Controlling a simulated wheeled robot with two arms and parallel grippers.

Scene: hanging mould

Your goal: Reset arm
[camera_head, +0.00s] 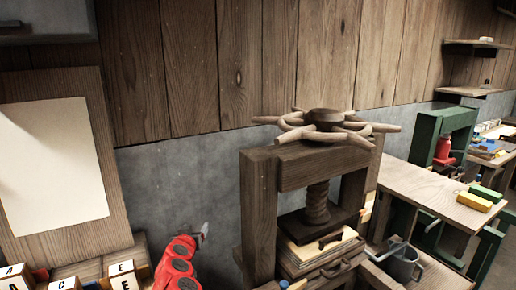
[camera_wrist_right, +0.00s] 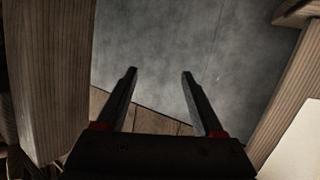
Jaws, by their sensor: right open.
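My right gripper (camera_head: 204,230) shows at the end of my red arm, low in the head view and left of the wooden screw press (camera_head: 262,205). In the right wrist view the two dark fingers of the right gripper (camera_wrist_right: 159,72) stand apart, with nothing between them. Beyond the fingers is the grey lower wall (camera_wrist_right: 160,40). My left gripper is not in view.
The press's post is close to the right of my arm. Lettered blocks (camera_head: 124,274) stand at the lower left, below a wooden board with blank paper (camera_head: 50,165).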

